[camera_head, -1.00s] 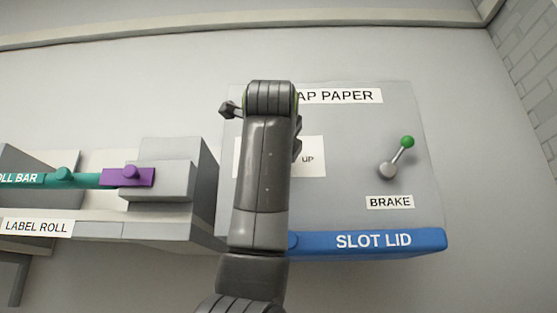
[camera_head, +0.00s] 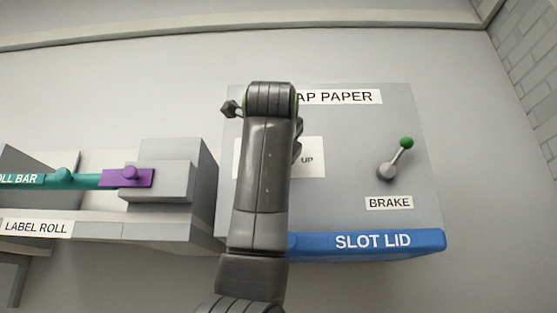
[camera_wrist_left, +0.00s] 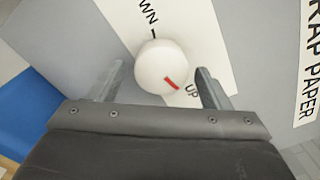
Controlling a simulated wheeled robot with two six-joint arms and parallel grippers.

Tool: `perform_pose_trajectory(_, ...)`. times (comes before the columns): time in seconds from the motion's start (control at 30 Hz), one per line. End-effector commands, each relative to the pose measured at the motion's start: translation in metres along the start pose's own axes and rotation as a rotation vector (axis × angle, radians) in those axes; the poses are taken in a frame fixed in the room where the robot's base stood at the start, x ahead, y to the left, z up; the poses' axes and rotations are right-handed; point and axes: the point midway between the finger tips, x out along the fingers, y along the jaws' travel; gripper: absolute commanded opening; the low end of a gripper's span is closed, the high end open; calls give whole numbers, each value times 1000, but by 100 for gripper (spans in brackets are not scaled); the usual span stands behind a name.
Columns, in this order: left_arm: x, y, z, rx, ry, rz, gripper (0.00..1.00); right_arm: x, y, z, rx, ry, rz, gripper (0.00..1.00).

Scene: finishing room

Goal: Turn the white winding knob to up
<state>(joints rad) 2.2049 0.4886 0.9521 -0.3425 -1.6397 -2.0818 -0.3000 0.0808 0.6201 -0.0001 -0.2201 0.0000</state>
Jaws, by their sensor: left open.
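The white winding knob (camera_wrist_left: 160,62) is round and shows a red mark on the side facing the word UP. It sits in front of a white label plate (camera_wrist_left: 192,40) bearing UP and a partly hidden word ending in WN. My left gripper (camera_wrist_left: 159,70) is open, with one finger on each side of the knob. Small gaps seem to show, but I cannot tell whether either finger touches it. My right gripper is not in view.
The grey panel (camera_head: 345,185) also carries a brake lever (camera_head: 393,162) with a green tip, right of the arm. A blue slot lid (camera_head: 400,240) runs along its bottom. A teal bar (camera_head: 85,180) with a purple block (camera_head: 140,178) is at left.

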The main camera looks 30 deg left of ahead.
Motion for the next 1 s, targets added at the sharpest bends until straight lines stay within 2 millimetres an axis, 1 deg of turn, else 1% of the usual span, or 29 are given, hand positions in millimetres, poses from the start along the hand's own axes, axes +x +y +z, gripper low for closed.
perform_pose_trajectory(0.17,-3,0,1,-2,-1,-2,72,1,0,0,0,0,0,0)
perform_pose_trajectory(0.27,-12,0,0,-2,-2,-5,72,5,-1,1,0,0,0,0)
perform_pose_trajectory(0.37,-29,1,-1,-4,-2,-7,72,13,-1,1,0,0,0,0)
perform_pose_trajectory(0.6,-88,2,-2,-2,-1,-7,72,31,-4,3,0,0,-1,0)
perform_pose_trajectory(0.8,-135,1,-1,-1,-1,-5,72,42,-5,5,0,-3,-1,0)
perform_pose_trajectory(0.9,-152,1,-1,-1,0,-3,72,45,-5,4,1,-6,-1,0)
perform_pose_trajectory(1.0,-164,1,-1,0,0,-2,72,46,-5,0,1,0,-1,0)
